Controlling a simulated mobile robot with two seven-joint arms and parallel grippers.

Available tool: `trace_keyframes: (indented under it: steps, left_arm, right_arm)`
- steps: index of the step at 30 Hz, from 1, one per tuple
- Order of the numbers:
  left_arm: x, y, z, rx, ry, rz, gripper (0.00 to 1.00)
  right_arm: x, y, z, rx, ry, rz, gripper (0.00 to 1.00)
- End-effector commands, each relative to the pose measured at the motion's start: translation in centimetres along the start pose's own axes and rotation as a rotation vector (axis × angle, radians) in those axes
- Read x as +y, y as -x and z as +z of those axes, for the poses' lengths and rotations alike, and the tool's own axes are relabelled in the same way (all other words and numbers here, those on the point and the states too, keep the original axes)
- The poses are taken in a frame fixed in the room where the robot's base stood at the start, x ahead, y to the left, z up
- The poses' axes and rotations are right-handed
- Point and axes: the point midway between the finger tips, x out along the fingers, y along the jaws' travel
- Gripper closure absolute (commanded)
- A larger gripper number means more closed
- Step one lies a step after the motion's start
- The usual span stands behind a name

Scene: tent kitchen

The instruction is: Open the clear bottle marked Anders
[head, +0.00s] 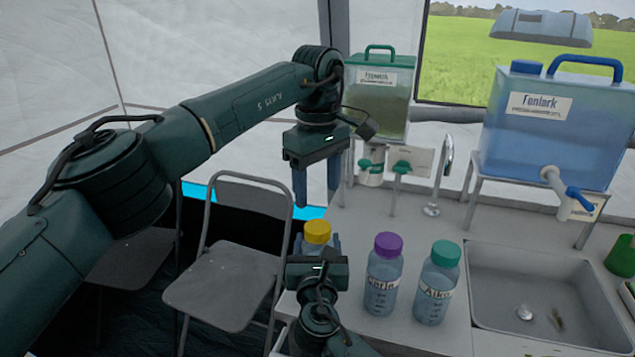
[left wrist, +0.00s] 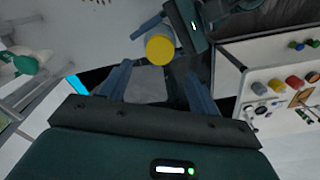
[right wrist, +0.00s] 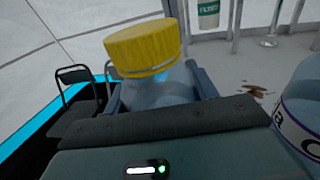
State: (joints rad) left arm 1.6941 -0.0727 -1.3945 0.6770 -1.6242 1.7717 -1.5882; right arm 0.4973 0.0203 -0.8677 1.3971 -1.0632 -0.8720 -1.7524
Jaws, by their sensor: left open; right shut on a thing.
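A clear bottle with a yellow cap (head: 317,232) stands at the counter's left edge. Its body (right wrist: 160,92) shows between the fingers in the right wrist view, and its label is hidden, so I cannot read a name. My right gripper (head: 318,246) is shut around this bottle below the cap. My left gripper (head: 317,198) is open and empty, fingers pointing down, a little above the yellow cap. In the left wrist view the cap (left wrist: 159,49) appears just beyond the space between the open fingertips.
A purple-capped bottle (head: 384,275) and a green-capped bottle marked Aiko (head: 437,284) stand right of the held bottle. A sink (head: 540,285) lies further right. Green (head: 378,105) and blue (head: 550,125) water containers stand behind. A folding chair (head: 228,285) is at left.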

Motion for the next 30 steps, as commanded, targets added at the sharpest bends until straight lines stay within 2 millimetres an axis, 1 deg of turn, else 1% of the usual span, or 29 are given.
trace_keyframes:
  steps: [1, 3, 9, 12, 15, 18, 23, 26, 30]
  left_arm:
    - [0.0, 0.0, 0.0, 0.0, -0.105, 0.0, 0.38]
    - [0.0, 0.0, 0.0, -0.001, -0.26, 0.0, 0.38]
    - [0.0, 0.0, 0.0, -0.001, -0.684, 0.001, 0.38]
    - [0.0, 0.0, 0.0, -0.001, -0.855, 0.001, 0.38]
    - [0.0, 0.0, 0.0, 0.0, -0.984, 0.001, 0.38]
    - [0.0, 0.0, 0.0, 0.0, -1.066, 0.001, 0.38]
    - [0.0, -0.7, 0.0, -0.001, -1.114, -0.001, 0.38]
    - [0.0, -2.0, -0.1, -0.003, -1.115, 0.0, 0.38]
    - [0.0, -4.3, 0.0, -0.002, -1.115, 0.0, 0.38]
  right_arm:
    - [0.0, 0.0, -0.1, 0.001, 0.0, 0.0, 1.0]
    - [0.0, 0.0, -0.1, 0.001, 0.0, 0.0, 1.0]
    - [0.0, 0.0, -0.1, 0.001, 0.0, 0.0, 1.0]
    - [0.0, 0.0, -0.1, 0.001, 0.0, 0.0, 1.0]
    - [0.0, 0.0, -0.1, 0.001, 0.0, 0.0, 1.0]
    - [0.0, 0.0, -0.1, 0.001, 0.0, 0.0, 1.0]
    - [0.0, 0.0, -0.1, 0.001, 0.0, 0.0, 1.0]
    - [0.0, 0.0, -0.1, 0.001, 0.0, 0.0, 1.0]
    - [0.0, 0.0, 0.0, 0.001, 0.0, 0.0, 1.0]
